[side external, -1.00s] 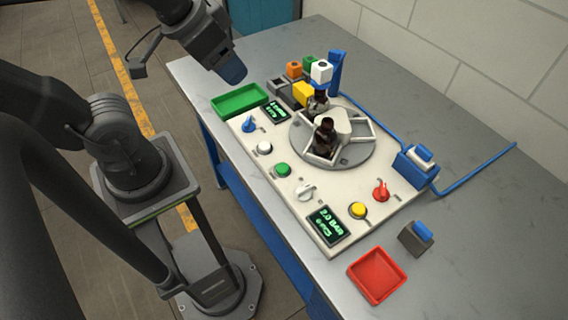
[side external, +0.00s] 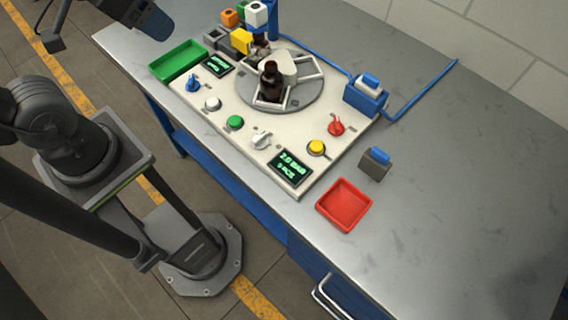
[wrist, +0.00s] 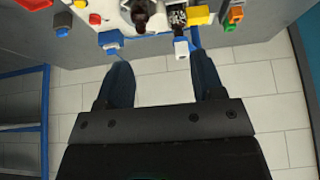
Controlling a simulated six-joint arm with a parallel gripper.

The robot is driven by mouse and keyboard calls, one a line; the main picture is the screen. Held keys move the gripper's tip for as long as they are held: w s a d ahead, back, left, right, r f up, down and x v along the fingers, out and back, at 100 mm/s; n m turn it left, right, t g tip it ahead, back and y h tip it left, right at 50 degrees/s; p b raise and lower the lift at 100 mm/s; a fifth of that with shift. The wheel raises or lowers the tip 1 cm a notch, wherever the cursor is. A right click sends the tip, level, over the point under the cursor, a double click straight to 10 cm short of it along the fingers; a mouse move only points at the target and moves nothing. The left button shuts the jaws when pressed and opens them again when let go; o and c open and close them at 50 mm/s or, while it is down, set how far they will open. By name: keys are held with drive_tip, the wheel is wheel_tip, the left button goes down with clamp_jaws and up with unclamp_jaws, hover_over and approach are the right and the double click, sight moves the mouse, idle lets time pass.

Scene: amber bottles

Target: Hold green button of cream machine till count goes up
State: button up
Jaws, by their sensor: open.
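The cream machine (side external: 222,105) lies flat on the grey table. Its green button (side external: 235,122) is on the front-left edge, between a white button and a white knob, with nothing over it. A round turntable (side external: 306,98) carries dark amber bottles (side external: 270,84). Two small displays show green text; the lower one (side external: 290,167) reads about 2.0 BAR, and its second line is too small to read surely. My gripper (wrist: 162,78) is open and empty in the wrist view, its two blue fingers apart. In the side view it is partly cut off at the top left, away from the green button.
A green tray (side external: 178,62) is at the machine's far left and a red tray (side external: 344,205) at its near right. Blue (side external: 193,83) and red (side external: 336,126) knobs and a yellow button (side external: 316,147) share the panel. A blue cable (side external: 425,92) runs right. The right tabletop is clear.

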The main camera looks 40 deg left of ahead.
idle(0.4)
clamp_jaws()
idle(0.4)
idle(1.1)
